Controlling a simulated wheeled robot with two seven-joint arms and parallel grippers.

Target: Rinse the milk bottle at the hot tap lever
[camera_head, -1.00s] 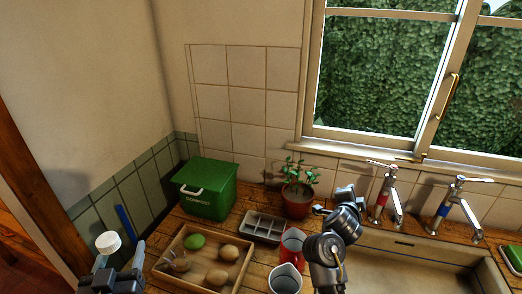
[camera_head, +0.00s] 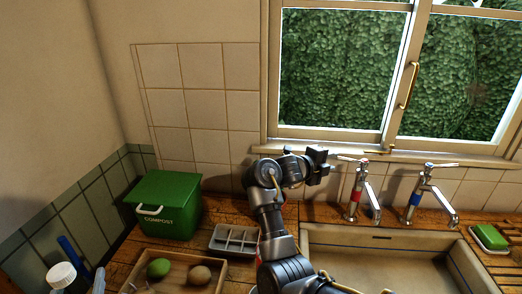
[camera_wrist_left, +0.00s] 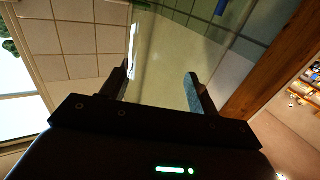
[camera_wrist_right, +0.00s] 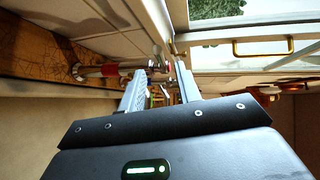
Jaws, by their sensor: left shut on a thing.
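The milk bottle (camera_head: 62,275) shows its white cap at the lower left of the head view; the rest is mostly cut off. My left gripper (camera_head: 82,286) is shut on it, partly out of the picture. The left wrist view shows the left gripper's fingers (camera_wrist_left: 160,90) on either side of the pale bottle. The hot tap (camera_head: 357,195) has a red band, and its lever (camera_head: 350,158) points left. My right gripper (camera_head: 319,164) is beside the lever's left end, with its fingers apart in the right wrist view (camera_wrist_right: 160,88). I cannot tell whether it touches the lever.
A blue-banded tap (camera_head: 420,190) stands right of the hot tap, over the sink (camera_head: 345,233). A green soap or sponge lies on a dish (camera_head: 490,238) at the right. A green compost bin (camera_head: 165,207), a grey sectioned tray (camera_head: 233,239) and a wooden crate (camera_head: 215,291) occupy the left counter.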

